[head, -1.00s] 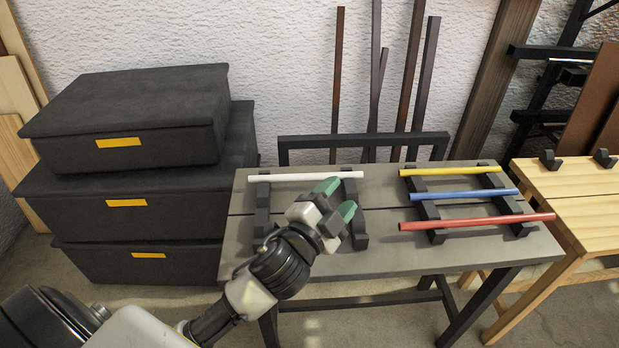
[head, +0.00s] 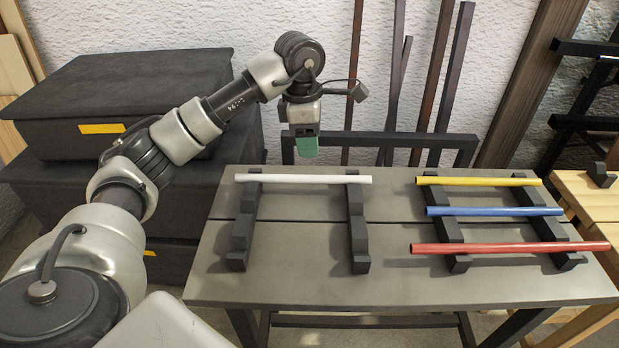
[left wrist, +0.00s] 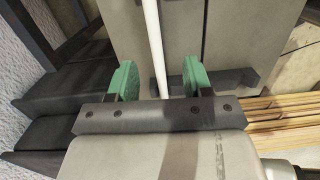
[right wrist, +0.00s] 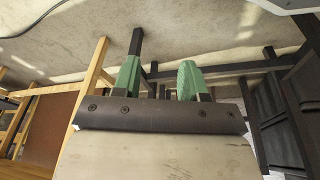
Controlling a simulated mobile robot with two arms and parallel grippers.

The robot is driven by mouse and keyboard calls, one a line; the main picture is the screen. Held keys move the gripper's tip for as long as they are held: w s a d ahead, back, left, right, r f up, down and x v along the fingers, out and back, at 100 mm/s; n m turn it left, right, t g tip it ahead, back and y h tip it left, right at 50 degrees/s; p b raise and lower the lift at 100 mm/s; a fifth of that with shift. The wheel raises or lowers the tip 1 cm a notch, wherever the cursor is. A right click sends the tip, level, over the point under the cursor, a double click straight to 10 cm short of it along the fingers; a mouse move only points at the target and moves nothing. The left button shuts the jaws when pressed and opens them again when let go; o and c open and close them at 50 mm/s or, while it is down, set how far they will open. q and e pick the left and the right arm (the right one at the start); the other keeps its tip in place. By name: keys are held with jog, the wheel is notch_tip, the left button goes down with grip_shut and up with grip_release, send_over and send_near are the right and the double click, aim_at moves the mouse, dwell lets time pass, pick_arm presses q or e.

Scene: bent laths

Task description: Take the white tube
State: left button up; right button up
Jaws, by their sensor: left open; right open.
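The white tube (head: 303,178) lies level across the back steps of two dark stepped supports on the left half of the grey table (head: 310,285). My left gripper (head: 305,148) points down above the tube's middle, apart from it, as far as the head view shows. In the left wrist view the white tube (left wrist: 154,45) runs between the two open green fingers (left wrist: 157,82), with nothing gripped. My right gripper (right wrist: 162,82) is open and empty in the right wrist view, facing the floor and table legs. It is not in the head view.
A yellow tube (head: 478,181), a blue tube (head: 493,211) and a red tube (head: 510,248) lie on another pair of supports at the right. Dark boxes (head: 130,75) are stacked at the left. A dark rail (head: 420,141) stands behind the table.

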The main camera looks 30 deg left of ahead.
pick_arm(q)
jog(key=a+y, duration=0.1)
jog(key=a, duration=0.1)
jog(key=b, duration=0.1)
send_over(301, 176)
jog(key=f, duration=0.3)
jog(key=shift+a+f, duration=0.3)
jog(key=shift+f, duration=0.05)
jog(key=shift+d+f+b, duration=0.15)
jog(key=shift+f+b, duration=0.15)
jog(key=shift+f, duration=1.25)
jog(key=shift+d+f+b, duration=0.1)
jog(key=shift+f+b, duration=0.2)
jog(key=shift+f, duration=1.2)
pick_arm(e)
jog(key=w+v, duration=0.2)
jog(key=v, duration=0.6)
jog(key=shift+s+r+t, duration=0.3)
jog(key=shift+r, duration=0.15)
pick_arm(q)
jog(key=shift+c, duration=0.4)
pick_arm(e)
jog(key=shift+d, duration=0.1)
pick_arm(q)
grip_shut()
